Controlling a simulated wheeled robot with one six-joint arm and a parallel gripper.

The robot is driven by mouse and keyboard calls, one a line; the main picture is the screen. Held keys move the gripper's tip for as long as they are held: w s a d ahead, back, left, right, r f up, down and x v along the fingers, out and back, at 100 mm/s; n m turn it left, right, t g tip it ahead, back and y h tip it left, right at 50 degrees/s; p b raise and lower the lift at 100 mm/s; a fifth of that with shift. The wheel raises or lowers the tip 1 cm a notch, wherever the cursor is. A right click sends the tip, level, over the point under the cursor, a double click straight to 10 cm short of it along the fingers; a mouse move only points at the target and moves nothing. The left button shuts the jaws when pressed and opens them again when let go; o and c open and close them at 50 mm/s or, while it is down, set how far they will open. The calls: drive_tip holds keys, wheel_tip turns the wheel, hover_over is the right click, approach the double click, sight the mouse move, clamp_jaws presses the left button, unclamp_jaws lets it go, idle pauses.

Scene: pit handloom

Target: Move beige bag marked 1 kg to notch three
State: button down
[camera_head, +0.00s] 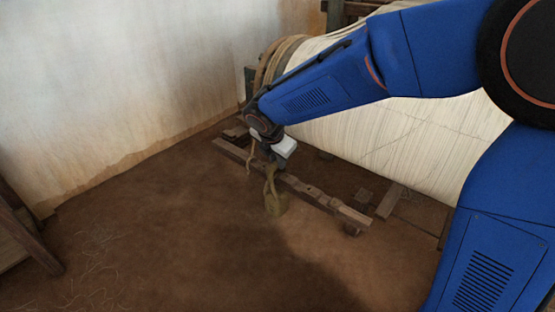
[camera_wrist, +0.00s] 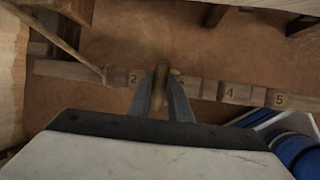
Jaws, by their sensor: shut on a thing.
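The notched wooden bar (camera_head: 318,194) runs beside the bag; in the wrist view the bar (camera_wrist: 95,73) crosses behind the fingers. Numbers 2, 4 and 5 are readable on it. The fingers and bag appear between 2 and 4, and cover the number there. I cannot tell whether the bag touches the bar. Its 1 kg mark is not visible.
A cord (camera_wrist: 72,45) comes down to the bar left of number 2. The loom's large pale warp roll (camera_head: 400,135) lies behind the bar, under my arm. A wooden frame (camera_head: 22,232) stands at the far left. The earthen floor (camera_head: 160,225) in front is mostly clear.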

drive_tip(key=shift+f, duration=0.2)
idle(0.6)
drive_tip(key=c, duration=1.6)
unclamp_jaws()
drive_tip(key=shift+o, duration=0.2)
drive_tip(key=shift+s, duration=0.1)
drive_tip(key=v, duration=1.6)
drive_tip(key=s+d+m, duration=0.5)
drive_tip(key=d+m, duration=0.2)
drive_tip(key=d, duration=0.3)
drive_tip(key=s+d+m, duration=0.4)
drive_tip(key=d+m, duration=0.2)
drive_tip(key=d, duration=0.5)
drive_tip(key=s+d+f+m, duration=0.3)
drive_tip(key=s+d+m, duration=0.2)
drive_tip(key=s+m, duration=0.2)
drive_tip(key=s+d+f+m+y, duration=0.1)
drive_tip(key=s+d+f+m, duration=0.3)
drive_tip(key=s+m, duration=0.3)
drive_tip(key=shift+s+d+f+m, duration=0.2)
drive_tip(key=shift+s+d+m, duration=0.1)
drive_tip(key=shift+d+m, duration=0.3)
